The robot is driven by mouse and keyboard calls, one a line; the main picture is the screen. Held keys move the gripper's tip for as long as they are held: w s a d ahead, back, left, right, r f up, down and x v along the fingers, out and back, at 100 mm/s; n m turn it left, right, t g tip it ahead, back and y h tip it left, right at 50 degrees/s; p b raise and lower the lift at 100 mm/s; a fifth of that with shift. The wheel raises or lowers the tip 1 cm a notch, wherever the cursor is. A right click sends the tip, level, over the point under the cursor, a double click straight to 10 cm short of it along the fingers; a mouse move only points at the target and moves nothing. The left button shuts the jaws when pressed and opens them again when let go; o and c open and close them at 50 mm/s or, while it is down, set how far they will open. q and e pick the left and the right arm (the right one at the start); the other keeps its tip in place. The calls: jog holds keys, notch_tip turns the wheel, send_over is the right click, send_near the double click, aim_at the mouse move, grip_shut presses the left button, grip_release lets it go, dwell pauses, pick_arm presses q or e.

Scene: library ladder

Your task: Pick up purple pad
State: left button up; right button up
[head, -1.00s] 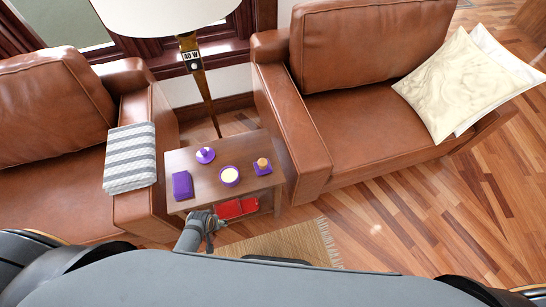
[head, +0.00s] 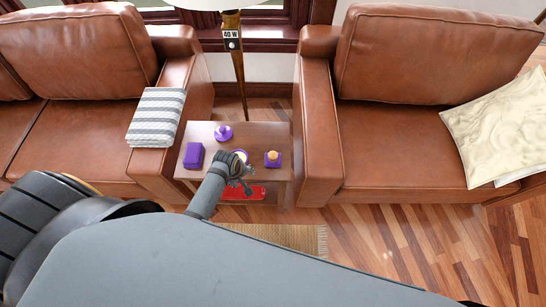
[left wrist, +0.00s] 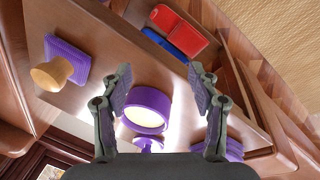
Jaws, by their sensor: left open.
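A purple block-like pad (head: 194,155) lies at the left of the small wooden side table (head: 200,132). In the left wrist view a ridged purple piece (left wrist: 234,149), likely the same pad, shows partly behind the right finger. A purple square with a wooden knob (head: 273,158) sits at the table's right; it also shows in the left wrist view (left wrist: 67,62). My left gripper (head: 243,178) is open and empty over the table's front. A round purple container (left wrist: 147,110) appears between its fingers in the wrist view. My right gripper is not in view.
A purple knobbed lid-like piece (head: 223,132) stands at the table's back. Red (head: 243,192) and blue (left wrist: 187,41) items lie on the lower shelf. Brown leather armchairs (head: 318,120) flank the table. A striped cloth (head: 157,115) covers the left armrest. A lamp pole (head: 239,75) rises behind.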

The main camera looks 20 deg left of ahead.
aim_at(273, 155)
pick_arm(q)
jog(key=w+d+r+n+h, duration=0.1)
jog(key=w+d+r+n, duration=0.2)
jog(key=w+r+n, duration=0.35)
jog(key=w+d+r+n+h, duration=0.1)
jog(key=w+d+r+n, duration=0.3)
jog(key=n, duration=0.5)
jog(key=b+x, duration=0.1)
jog(key=x, duration=0.4)
jog(key=shift+s+a+f, duration=0.1)
jog(key=shift+s+f, duration=0.05)
jog(key=x, duration=0.2)
jog(key=a+b+x, duration=0.1)
jog(key=x, duration=0.2)
jog(key=shift+d+f, duration=0.1)
jog(key=shift+f, duration=0.05)
jog(key=c, duration=1.1)
jog(key=shift+c, duration=0.4)
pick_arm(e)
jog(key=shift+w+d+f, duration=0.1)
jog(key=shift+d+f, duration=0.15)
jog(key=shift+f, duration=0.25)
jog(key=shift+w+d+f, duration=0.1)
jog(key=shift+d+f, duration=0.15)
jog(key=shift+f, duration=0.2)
